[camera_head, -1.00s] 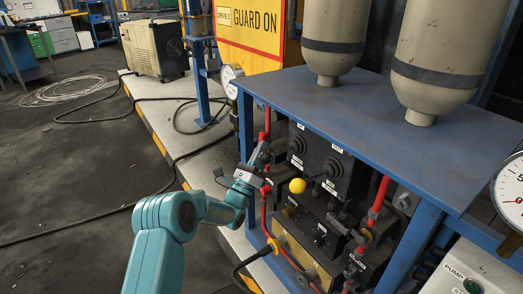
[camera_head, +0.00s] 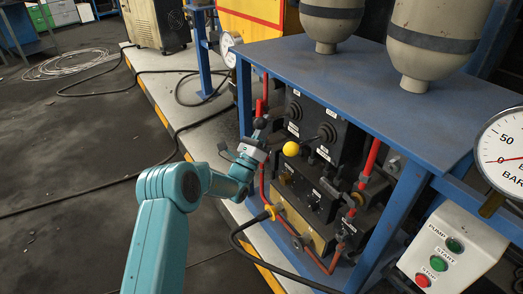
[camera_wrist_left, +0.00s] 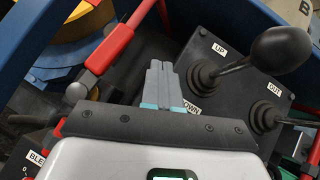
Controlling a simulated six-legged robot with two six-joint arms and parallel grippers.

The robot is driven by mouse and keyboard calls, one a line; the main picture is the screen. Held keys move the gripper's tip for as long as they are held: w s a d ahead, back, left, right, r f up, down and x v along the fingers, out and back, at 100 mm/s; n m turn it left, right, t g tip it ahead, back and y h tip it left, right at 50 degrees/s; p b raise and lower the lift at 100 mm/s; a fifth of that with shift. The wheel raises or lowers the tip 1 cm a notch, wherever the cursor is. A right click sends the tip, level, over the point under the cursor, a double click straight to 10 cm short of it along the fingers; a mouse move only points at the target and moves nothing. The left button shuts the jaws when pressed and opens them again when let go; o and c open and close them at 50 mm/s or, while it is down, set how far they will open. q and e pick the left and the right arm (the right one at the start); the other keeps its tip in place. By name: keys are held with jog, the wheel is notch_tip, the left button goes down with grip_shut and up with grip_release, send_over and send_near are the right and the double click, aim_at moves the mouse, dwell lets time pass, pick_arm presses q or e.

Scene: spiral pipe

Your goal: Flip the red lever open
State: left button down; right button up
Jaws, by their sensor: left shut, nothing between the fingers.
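A red lever (camera_wrist_left: 108,50) with a thick sleeve runs diagonally at upper left in the left wrist view. In the head view, an upright red bar with a thicker red piece (camera_head: 259,108) stands at the rack's left; I cannot tell for certain that it is the same part. My left gripper (camera_wrist_left: 160,72) is shut and empty, its fingers just right of the red lever, apparently apart from it. In the head view, my left gripper (camera_head: 262,136) is at the rack's left front, its tips hard to make out. Another red handle (camera_head: 370,158) is further right. My right gripper is not in view.
A black-knobbed lever (camera_wrist_left: 282,50) by the "UP" label is right of my fingers. A yellow ball knob (camera_head: 291,148) projects near my gripper. The blue rack top (camera_head: 350,90) overhangs the controls. A pump button box (camera_head: 450,255) stands at lower right.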

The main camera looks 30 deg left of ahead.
pick_arm(q)
jog(key=s+d+p, duration=0.2)
jog(key=s+d, duration=0.1)
jog(key=s, duration=0.6)
jog(key=shift+s+d+f, duration=0.25)
jog(key=shift+s+d, duration=0.05)
jog(key=shift+d, duration=0.05)
